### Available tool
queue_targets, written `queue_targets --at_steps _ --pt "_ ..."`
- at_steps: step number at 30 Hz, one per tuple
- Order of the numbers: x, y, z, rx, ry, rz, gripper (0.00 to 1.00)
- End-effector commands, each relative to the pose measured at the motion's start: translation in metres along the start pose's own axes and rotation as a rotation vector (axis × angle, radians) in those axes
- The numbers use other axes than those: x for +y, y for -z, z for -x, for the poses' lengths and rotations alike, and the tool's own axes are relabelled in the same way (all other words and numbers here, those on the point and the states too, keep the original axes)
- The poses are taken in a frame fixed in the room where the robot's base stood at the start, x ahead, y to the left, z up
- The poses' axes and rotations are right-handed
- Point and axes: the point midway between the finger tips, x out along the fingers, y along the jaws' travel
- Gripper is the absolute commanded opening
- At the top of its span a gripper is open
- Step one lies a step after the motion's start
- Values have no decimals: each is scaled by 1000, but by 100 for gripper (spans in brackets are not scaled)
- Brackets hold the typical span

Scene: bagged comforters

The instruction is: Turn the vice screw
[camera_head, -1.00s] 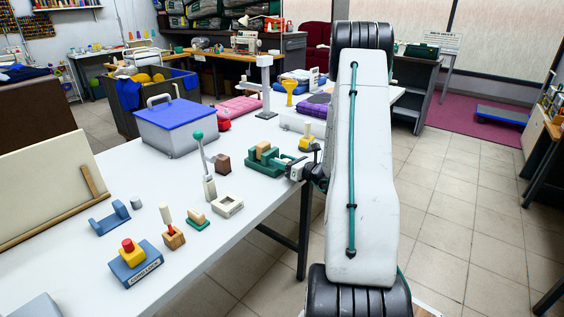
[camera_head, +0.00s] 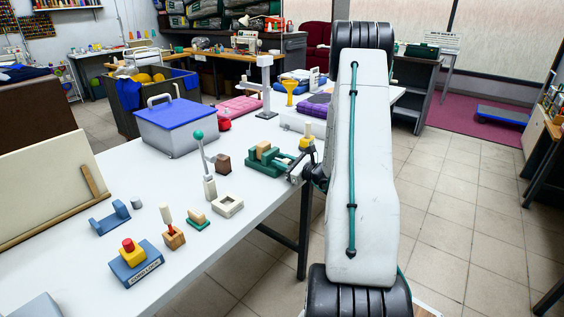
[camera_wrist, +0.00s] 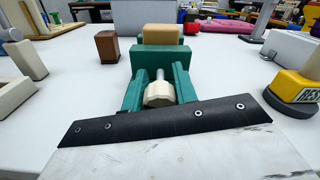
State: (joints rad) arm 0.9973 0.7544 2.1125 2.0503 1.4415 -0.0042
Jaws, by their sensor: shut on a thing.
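The green vice (camera_head: 258,167) stands near the right edge of the white table, with a wooden block (camera_head: 263,148) in its jaws. In the wrist view the vice's green jaw (camera_wrist: 160,60) is straight ahead, with the block (camera_wrist: 161,34) showing above it. A pale faceted knob (camera_wrist: 158,94) sits on the end of the vice's grey screw, facing me. My gripper (camera_wrist: 158,88) has one teal finger on each side of the knob and is shut on it. In the head view my gripper (camera_head: 293,168) is at the vice's right side; the knob is hard to make out there.
A brown block (camera_head: 223,163) and a lever with a green ball (camera_head: 198,135) stand left of the vice. A yellow item (camera_head: 306,144) stands close beyond my gripper. A blue-lidded box (camera_head: 178,114) is farther back. The table has bare space in front.

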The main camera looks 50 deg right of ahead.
Motion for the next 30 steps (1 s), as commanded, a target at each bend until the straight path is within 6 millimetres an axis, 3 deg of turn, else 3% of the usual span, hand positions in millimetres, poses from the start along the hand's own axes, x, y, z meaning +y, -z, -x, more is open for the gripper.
queue_targets --at_steps 8,9,11,21,30 --pt "0 0 0 0 -1 6 6" --pt "0 0 0 0 -1 6 37" --pt "0 0 0 0 0 5 50" --pt "0 0 5 1 1 4 50" --pt "-1 0 52 1 4 4 50"
